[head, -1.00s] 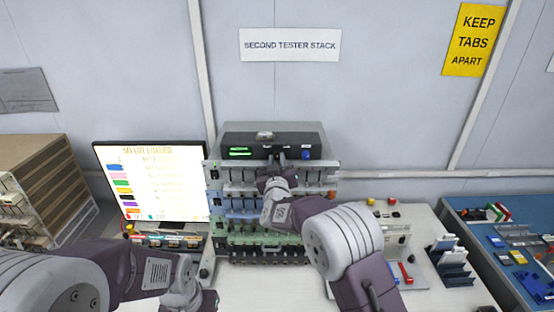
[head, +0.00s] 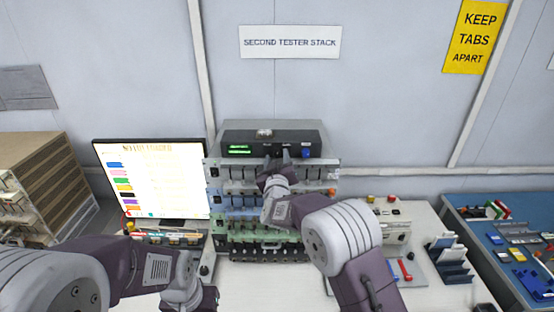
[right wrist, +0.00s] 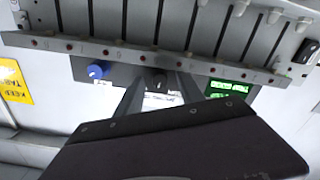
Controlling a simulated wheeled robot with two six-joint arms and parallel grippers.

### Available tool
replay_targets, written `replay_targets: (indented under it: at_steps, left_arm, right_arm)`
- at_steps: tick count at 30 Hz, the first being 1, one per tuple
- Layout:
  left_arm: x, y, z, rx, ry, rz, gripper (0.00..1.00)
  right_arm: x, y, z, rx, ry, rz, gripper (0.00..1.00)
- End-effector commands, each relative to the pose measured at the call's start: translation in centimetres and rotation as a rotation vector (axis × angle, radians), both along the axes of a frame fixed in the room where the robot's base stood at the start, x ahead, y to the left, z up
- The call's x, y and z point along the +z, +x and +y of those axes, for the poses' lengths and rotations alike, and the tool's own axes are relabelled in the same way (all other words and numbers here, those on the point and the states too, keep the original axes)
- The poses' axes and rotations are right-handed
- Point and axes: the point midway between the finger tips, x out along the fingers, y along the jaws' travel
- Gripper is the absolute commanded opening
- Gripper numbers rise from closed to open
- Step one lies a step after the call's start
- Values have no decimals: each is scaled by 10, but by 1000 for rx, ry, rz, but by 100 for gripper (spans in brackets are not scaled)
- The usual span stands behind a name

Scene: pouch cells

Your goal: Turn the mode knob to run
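The tester stack's top unit (head: 232,139) has a dark front with a green display (head: 239,150). A blue knob (head: 306,153) sits at its right; in the right wrist view the blue knob (right wrist: 95,71) shows a white pointer mark. A black knob (right wrist: 158,81) sits mid-panel. I cannot read the labels, so which is the mode knob is unclear. My right gripper (head: 277,157) is at the panel's middle. Its fingers (right wrist: 159,77) are open, one each side of the black knob, with gaps showing. My left gripper (head: 206,299) is low in the head view, fingertips hidden.
Rows of cell slots (head: 240,187) lie below the top unit. A lit monitor (head: 155,180) stands left of the stack. A white fixture with red and yellow buttons (head: 392,198) and a blue bench (head: 490,260) with parts are at the right.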

Motion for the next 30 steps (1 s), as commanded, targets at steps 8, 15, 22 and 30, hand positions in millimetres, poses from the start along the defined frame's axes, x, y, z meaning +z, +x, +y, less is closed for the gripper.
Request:
replay_targets:
  at_steps: [8, 15, 22, 30]
  left_arm:
    - [-3, 0, 0, 0, 0, 0, 0]
    - [-24, 0, 0, 0, 0, 0, 0]
    - [-50, 0, 0, 0, 0, 0, 0]
    - [-51, 0, 0, 0, 0, 0, 0]
  right_arm:
    - [-1, -5, 1, 1, 0, 0, 45]
    - [-5, -44, 1, 2, 2, 0, 45]
    - [-5, -83, 1, 2, 2, -1, 45]
    - [0, -90, 0, 0, 0, 1, 45]
